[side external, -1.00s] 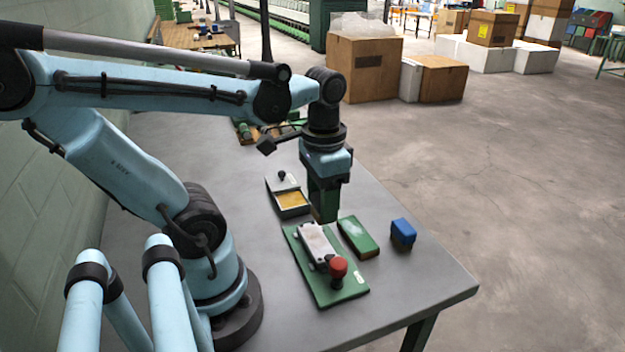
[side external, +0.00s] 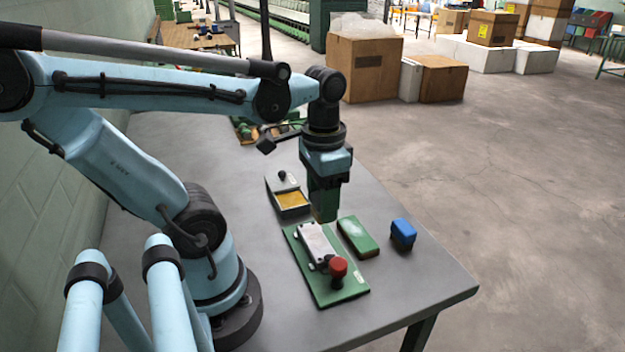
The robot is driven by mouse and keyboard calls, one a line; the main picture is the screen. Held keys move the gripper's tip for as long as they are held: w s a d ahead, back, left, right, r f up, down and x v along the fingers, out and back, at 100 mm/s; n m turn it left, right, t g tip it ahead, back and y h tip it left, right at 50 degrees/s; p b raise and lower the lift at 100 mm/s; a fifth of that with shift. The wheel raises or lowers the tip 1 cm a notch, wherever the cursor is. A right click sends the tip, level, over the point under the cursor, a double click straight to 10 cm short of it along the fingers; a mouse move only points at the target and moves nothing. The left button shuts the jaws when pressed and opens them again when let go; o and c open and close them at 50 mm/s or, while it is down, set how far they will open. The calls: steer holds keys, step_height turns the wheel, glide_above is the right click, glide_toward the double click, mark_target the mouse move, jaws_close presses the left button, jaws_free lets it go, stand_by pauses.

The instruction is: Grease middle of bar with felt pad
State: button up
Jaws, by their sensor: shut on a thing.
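The bar (side external: 316,240) is a pale grey piece lying on a green base plate (side external: 332,293), with a red knob (side external: 338,266) at its near end. My gripper (side external: 325,212) points down just beyond the bar's far end, beside the grease tin. It is shut on the felt pad (side external: 325,217), a small brownish piece at the fingertips, mostly hidden by the fingers. I cannot tell whether the pad touches anything. The open grease tin (side external: 275,206) holds yellow grease (side external: 291,199), and its lid (side external: 283,180) with a dark knob is behind it.
A green block (side external: 358,237) lies right of the plate, and a blue-topped block (side external: 403,233) stands farther right. Green and dark parts (side external: 245,130) lie at the table's far end. The grey table (side external: 410,290) is bare towards its front right edge. Cartons stand on the floor beyond.

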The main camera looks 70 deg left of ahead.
steer(key=shift+f, duration=3.35)
steer(key=shift+a+f, duration=0.5)
steer(key=shift+f, duration=0.15)
steer(key=shift+c, duration=0.5)
steer(key=shift+a+f, duration=0.1)
steer(key=shift+a, duration=2.9)
steer(key=shift+d, duration=3.6)
steer(key=shift+a+r, duration=0.1)
steer(key=shift+r, duration=4.05)
